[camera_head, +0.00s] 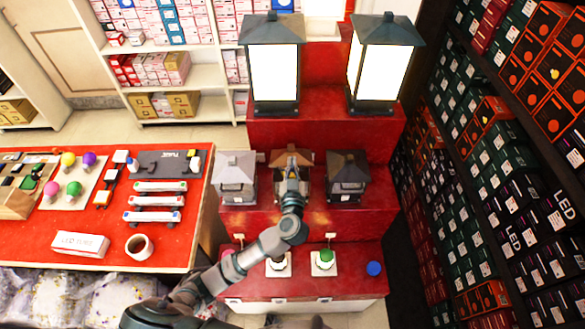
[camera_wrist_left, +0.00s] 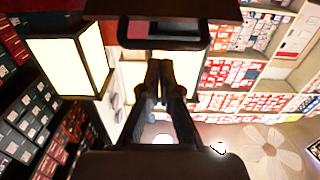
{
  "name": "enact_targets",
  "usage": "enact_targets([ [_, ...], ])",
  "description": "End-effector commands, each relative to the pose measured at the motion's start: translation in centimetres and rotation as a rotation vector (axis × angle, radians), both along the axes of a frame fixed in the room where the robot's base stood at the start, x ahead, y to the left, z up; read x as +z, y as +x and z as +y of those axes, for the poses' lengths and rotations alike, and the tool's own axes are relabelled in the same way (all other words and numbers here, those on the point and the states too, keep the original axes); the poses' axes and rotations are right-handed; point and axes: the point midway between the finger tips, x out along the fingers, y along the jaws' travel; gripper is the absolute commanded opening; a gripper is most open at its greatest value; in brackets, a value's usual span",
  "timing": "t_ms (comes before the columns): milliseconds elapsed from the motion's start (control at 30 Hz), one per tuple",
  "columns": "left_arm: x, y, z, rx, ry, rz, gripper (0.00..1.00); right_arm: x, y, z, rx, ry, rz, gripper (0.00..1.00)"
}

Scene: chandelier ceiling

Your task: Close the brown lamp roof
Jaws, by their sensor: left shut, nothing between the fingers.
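The brown lamp stands in the middle of the lower row of three small lamps, on a red stepped stand. Its brown roof (camera_head: 278,157) shows in the head view just behind my left gripper, which hides much of the lamp; I cannot tell how far the roof is open. My left gripper (camera_head: 292,163) is in front of the lamp, fingers shut and empty. In the wrist view the fingertips (camera_wrist_left: 160,66) are together, just below a dark panel (camera_wrist_left: 165,9) with a bar-like frame; whether they touch is unclear. My right gripper is out of view.
A grey-white lamp (camera_head: 236,180) and a black lamp (camera_head: 346,177) stand close on either side. Two large lit lamps (camera_head: 273,72) (camera_head: 380,72) stand on the step above. Push buttons (camera_head: 325,258) are on the lower step. A red table (camera_head: 180,235) is at left, dark shelves at right.

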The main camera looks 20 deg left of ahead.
Motion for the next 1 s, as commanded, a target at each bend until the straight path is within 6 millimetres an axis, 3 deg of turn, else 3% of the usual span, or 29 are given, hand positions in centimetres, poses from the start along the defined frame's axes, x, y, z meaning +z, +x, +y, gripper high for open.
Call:
enact_targets([
  [200,-1.7,-0.6,-0.1,0.001,0.001,-0.002,0.0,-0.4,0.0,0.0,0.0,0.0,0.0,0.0],
  [633,-1.8,-0.6,-0.1,0.001,0.001,-0.004,0.0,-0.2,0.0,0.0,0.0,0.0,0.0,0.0],
  [1000,-3.2,-0.5,-0.1,0.001,0.029,-0.082,0.0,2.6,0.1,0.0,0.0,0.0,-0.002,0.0],
])
